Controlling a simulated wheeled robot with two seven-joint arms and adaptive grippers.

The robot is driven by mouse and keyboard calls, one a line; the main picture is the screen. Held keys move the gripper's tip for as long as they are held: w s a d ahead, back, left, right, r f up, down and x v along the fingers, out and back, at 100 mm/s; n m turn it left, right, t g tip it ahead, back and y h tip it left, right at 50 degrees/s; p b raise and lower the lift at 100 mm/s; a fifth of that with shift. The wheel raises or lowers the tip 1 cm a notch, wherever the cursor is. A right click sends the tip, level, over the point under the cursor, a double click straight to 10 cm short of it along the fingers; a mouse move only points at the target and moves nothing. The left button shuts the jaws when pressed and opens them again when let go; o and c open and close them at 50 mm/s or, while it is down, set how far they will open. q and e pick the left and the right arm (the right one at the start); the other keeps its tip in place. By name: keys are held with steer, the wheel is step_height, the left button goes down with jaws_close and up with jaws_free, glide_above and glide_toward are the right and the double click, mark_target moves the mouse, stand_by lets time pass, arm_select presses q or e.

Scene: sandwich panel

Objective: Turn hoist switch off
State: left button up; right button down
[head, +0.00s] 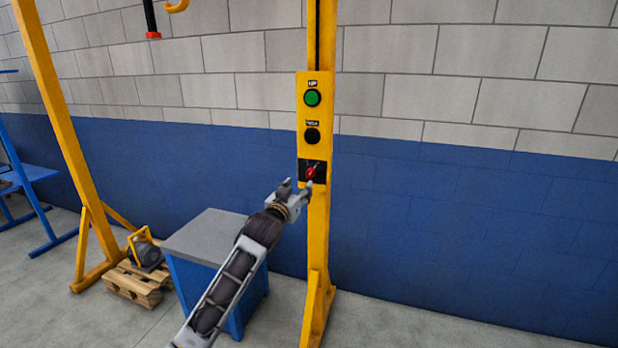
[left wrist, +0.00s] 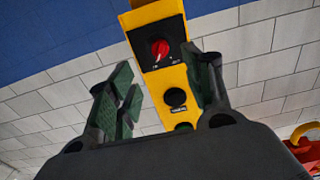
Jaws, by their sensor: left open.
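The hoist switch (head: 311,173) is a red rotary knob on a black plate, low on the yellow control panel (head: 303,90) of the yellow post. In the head view the knob looks tilted. The knob also shows in the left wrist view (left wrist: 160,49), with small white labels beside it that I cannot read. My left gripper (head: 296,192) is just left of and below the knob, apart from it. In the left wrist view its two green-padded fingers (left wrist: 163,92) are spread, with nothing between them, and the panel lies beyond. My right gripper is not in view.
Above the switch are a black button (head: 312,136) and a green button (head: 312,98). A blue cabinet with a grey top (head: 205,235) stands left of the post. A wooden pallet (head: 138,284) bears a motor-like part. The floor right of the post is clear.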

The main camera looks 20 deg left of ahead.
mark_target(309, 176)
arm_select(q)
steer(key=shift+w+d, duration=0.2)
steer(key=shift+w, duration=5.3)
steer(key=c, duration=1)
